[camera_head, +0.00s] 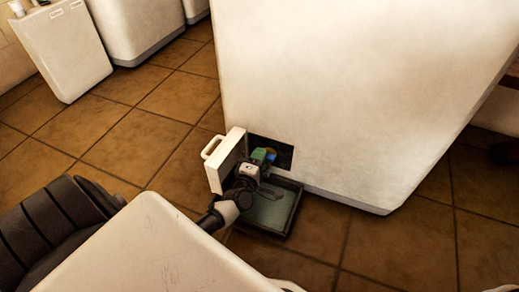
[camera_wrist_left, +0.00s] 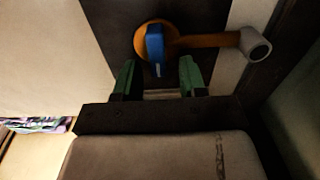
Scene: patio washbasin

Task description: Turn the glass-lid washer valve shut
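The valve has a blue handle (camera_wrist_left: 155,50) on an orange-brown body (camera_wrist_left: 200,41), with a pipe ending in a grey round mouth (camera_wrist_left: 255,45). It sits in a dark opening (camera_head: 283,150) low in the large white washer (camera_head: 350,80). The blue handle also shows small in the head view (camera_head: 271,156). My left gripper (camera_wrist_left: 158,74) is open, its green fingers on either side of the handle's lower end, with a visible gap on each side. In the head view the left gripper (camera_head: 261,158) is at the opening, hiding part of the valve. My right gripper is not in view.
A white hatch door (camera_head: 226,160) with a handle stands open left of the opening. A dark shallow tray (camera_head: 283,225) lies on the tiled floor below it. Other white appliances (camera_head: 65,45) stand at the back left. Floor between them is clear.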

